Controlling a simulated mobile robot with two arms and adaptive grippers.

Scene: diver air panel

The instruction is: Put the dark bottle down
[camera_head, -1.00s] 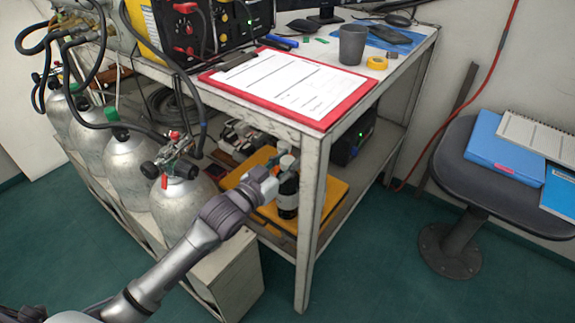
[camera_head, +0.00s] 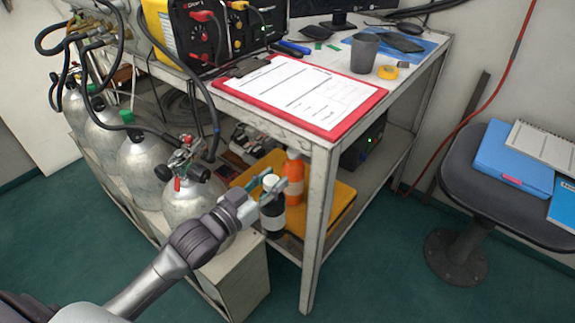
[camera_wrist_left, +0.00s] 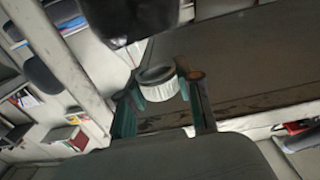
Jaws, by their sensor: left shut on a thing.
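The dark bottle (camera_head: 272,213) is upright at the front of the lower shelf, with a pale cap and a light band low on its body. My left gripper (camera_head: 264,188) is shut on it near its top, coming from the left. In the left wrist view a white ribbed cap (camera_wrist_left: 157,82) sits between the two teal fingers of my left gripper (camera_wrist_left: 165,97). An orange bottle (camera_head: 294,180) stands just behind and to the right of the dark bottle. I cannot tell whether the dark bottle's base touches anything. My right gripper is not in view.
A yellow tray (camera_head: 341,200) lies on the lower shelf (camera_head: 350,222) beside the bottles. The table leg (camera_head: 318,230) stands close on the right. Silver gas cylinders (camera_head: 190,200) stand on the left. The red clipboard (camera_head: 345,127) lies on the tabletop above.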

